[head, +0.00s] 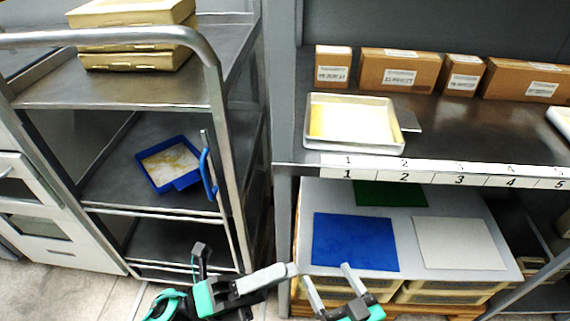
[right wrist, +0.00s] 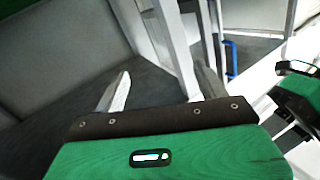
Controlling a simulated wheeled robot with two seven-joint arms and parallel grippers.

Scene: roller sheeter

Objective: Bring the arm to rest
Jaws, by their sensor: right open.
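My right gripper (head: 326,272) is at the bottom middle of the head view, in front of the lower shelf. Its two fingers stand well apart, with nothing held between them. In the right wrist view its fingers (right wrist: 162,86) are also apart and empty, with a dark shelf surface and a pale post behind them. My left gripper (head: 204,262) is at the lower left of the head view, in front of the steel cart. Its green and black parts overlap there, and its finger spacing is unclear.
A steel cart (head: 120,92) stands left, with gold boxes (head: 130,35) on top and a blue tray (head: 170,163) inside. A metal tray (head: 352,148) and several cartons (head: 398,72) sit on the right shelf. Blue (head: 355,242), green (head: 390,194) and white (head: 460,243) mats lie below.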

